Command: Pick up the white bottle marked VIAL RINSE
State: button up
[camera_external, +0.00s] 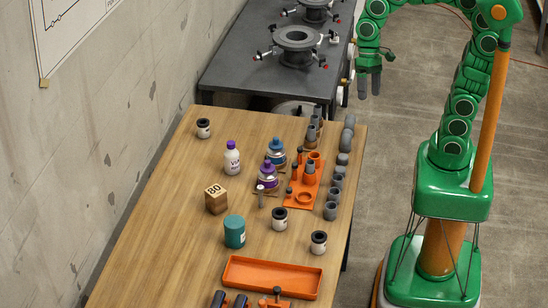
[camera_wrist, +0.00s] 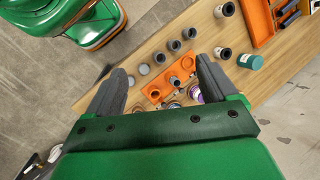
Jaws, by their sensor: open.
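The white bottle with a purple cap and purple lettering (camera_external: 232,160) stands upright on the wooden table (camera_external: 168,200), left of the middle, behind the wooden block; its lettering is too small to read in full. My gripper (camera_external: 369,88) is up beyond the table's right edge, well away from the bottle and empty. In the wrist view its two grey fingers (camera_wrist: 163,75) are spread apart with nothing between them held. I cannot make out the bottle for sure in the wrist view; the hand covers much of that side.
Purple (camera_external: 267,177) and blue (camera_external: 275,152) flasks stand right of the bottle, before an orange fixture (camera_external: 305,185) and grey fittings (camera_external: 331,210). A block marked 80 (camera_external: 216,199), a teal can (camera_external: 234,232) and an orange tray (camera_external: 272,277) are nearer. The wall (camera_external: 130,100) borders the left.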

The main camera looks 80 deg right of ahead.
jog(key=w+a+r+m+t+y, duration=0.1)
jog(key=w+a+m+y, duration=0.2)
jog(key=w, duration=0.8)
jog(key=w+a+r+m+t+y, duration=0.1)
jog(key=w+m+t+y, duration=0.1)
jog(key=w+m, duration=0.65)
jog(key=w+d+f+m+t+y, duration=0.15)
jog(key=w+d+m, duration=0.25)
jog(key=w, duration=0.7)
jog(key=w+d+f+m+t+y, duration=0.1)
jog(key=w+d+f+m+t, duration=0.15)
jog(key=w, duration=0.95)
send_near(227, 165)
jog(key=shift+d+m, duration=0.4)
jog(key=shift+d, duration=0.15)
jog(key=shift+w+a+f, duration=0.1)
jog(key=shift+a+f, duration=0.05)
jog(key=shift+f, duration=0.15)
jog(key=shift+x, duration=0.8)
jog(key=x, duration=0.4)
jog(key=shift+a+r, duration=0.2)
jog(key=shift+a, duration=0.2)
jog(key=shift+w+a+f+t, duration=0.1)
jog(key=shift+a+t, duration=0.05)
jog(key=shift+a, duration=0.2)
jog(key=shift+w+a+f+t, duration=0.15)
jog(key=shift+a, duration=0.15)
